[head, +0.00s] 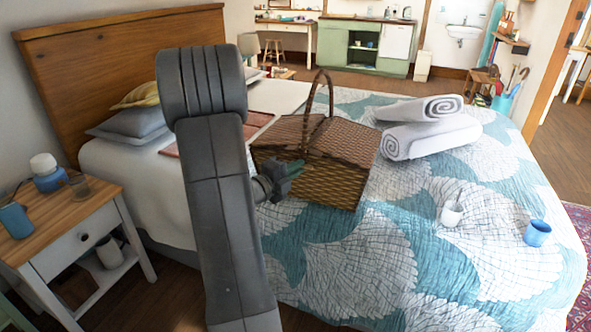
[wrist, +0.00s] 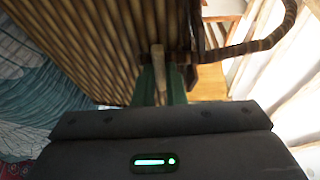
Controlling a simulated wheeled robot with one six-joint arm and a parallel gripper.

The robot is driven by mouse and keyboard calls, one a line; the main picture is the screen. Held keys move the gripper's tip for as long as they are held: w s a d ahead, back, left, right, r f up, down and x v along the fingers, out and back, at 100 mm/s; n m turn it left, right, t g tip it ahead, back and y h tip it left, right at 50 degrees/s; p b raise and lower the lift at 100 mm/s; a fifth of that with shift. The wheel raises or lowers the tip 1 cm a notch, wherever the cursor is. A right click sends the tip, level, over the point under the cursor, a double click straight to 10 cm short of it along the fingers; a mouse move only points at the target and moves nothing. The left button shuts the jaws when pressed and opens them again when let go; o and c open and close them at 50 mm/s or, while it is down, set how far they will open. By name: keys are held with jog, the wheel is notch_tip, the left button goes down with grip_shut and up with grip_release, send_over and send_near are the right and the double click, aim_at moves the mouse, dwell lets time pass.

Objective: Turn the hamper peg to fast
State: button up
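The wicker hamper (head: 330,172) stands on the bed with its lid halves down and its hoop handle (head: 320,85) upright. Its woven side (wrist: 85,40) fills the upper left of the wrist view. The pale wooden hamper peg (wrist: 158,70) shows in the wrist view at the hamper's edge, beside a dark strap. My gripper (head: 291,170) is at the hamper's front left side. In the wrist view its green fingers (wrist: 161,85) lie close on both sides of the peg, with no clear gap, and look shut on it. In the head view the peg is hidden.
Rolled towels (head: 430,137) lie right of the hamper. A white mug (head: 452,213) and a blue mug (head: 538,233) stand on the quilt at the right. A nightstand (head: 75,215) stands at the left. The quilt in front of the hamper is clear.

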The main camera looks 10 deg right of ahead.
jog(key=shift+f, duration=0.1)
grip_shut()
jog(key=shift+s+d+f+n+t+y+b, duration=0.15)
jog(key=shift+n+t+y+b, duration=0.25)
jog(key=shift+n+t+b, duration=2.4)
jog(key=shift+s+d+f+n+t+y+b, duration=0.3)
jog(key=shift+n+b, duration=1.15)
jog(key=shift+n, duration=3.3)
jog(key=shift+w+a+f+n+t+y+b, duration=0.15)
jog(key=shift+n+t+y+b, duration=0.35)
jog(key=shift+n+t+b, duration=2.25)
jog(key=n+g+p, duration=0.1)
jog(key=n+g, duration=0.1)
jog(key=g, duration=0.1)
jog(key=shift+r, duration=0.15)
jog(key=o, duration=0.7)
grip_release()
jog(key=shift+c, duration=0.2)
jog(key=v, duration=1.3)
jog(key=shift+s, duration=0.3)
